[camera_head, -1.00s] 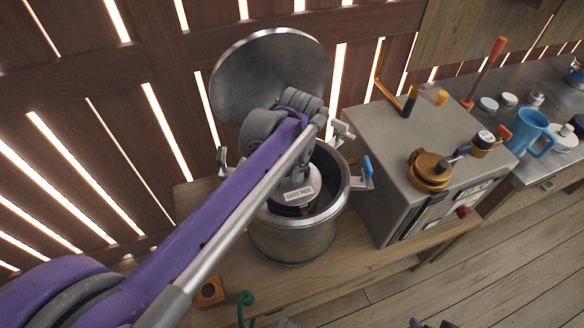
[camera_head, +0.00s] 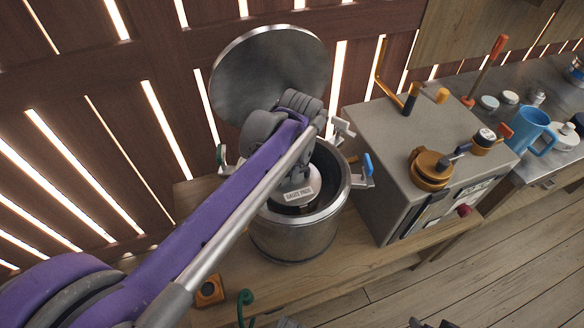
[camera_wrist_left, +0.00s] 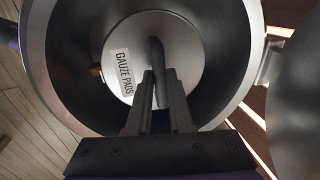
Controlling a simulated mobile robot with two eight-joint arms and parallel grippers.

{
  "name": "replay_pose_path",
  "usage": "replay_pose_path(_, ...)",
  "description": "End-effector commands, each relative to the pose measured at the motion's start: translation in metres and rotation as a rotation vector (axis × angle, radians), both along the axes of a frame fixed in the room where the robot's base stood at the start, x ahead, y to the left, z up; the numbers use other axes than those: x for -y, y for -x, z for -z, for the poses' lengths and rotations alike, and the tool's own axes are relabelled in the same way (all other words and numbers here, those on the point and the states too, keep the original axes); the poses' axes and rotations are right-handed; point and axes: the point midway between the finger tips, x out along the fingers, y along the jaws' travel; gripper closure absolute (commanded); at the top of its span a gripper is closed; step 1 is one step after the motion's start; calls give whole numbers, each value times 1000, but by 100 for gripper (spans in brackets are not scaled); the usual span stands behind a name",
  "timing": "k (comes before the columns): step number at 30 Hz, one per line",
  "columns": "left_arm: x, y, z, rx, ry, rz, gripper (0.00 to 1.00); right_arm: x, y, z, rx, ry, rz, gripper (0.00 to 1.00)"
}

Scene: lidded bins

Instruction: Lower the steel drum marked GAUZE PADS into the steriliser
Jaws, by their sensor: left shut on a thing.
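The steriliser (camera_head: 292,237) is a round steel pot on a wooden bench, with its round lid (camera_head: 262,75) raised at the back. The steel drum marked GAUZE PADS (camera_head: 299,194) is inside the pot's opening, its label facing front. In the left wrist view the drum's top (camera_wrist_left: 185,55) lies within the pot's rim, with dark space around it. My left gripper (camera_wrist_left: 158,90) is shut on the drum's dark upright handle. In the head view my arm hides part of the drum and rim. My right gripper is not clearly in view.
A grey box (camera_head: 385,150) with orange fittings stands right of the pot. A blue mug (camera_head: 531,130) and several small jars stand on the metal counter further right. Side clamps (camera_head: 362,172) stick out from the pot's rim. A small orange block (camera_head: 209,291) lies in front.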

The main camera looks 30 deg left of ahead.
Motion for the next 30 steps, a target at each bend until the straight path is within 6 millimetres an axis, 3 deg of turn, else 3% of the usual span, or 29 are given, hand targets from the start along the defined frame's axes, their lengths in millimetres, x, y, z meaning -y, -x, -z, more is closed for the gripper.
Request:
replay_pose_path(18,0,0,8,1,-1,0,100,0,0,4,-1,0,0,34)
replay_pose_path(19,0,0,8,1,-1,0,75,0,0,4,-1,0,0,34)
replay_pose_path(24,0,0,8,0,0,0,45,0,0,4,-1,0,0,34)
replay_pose_path(30,0,0,8,0,0,0,45,0,0,4,-1,0,0,34)
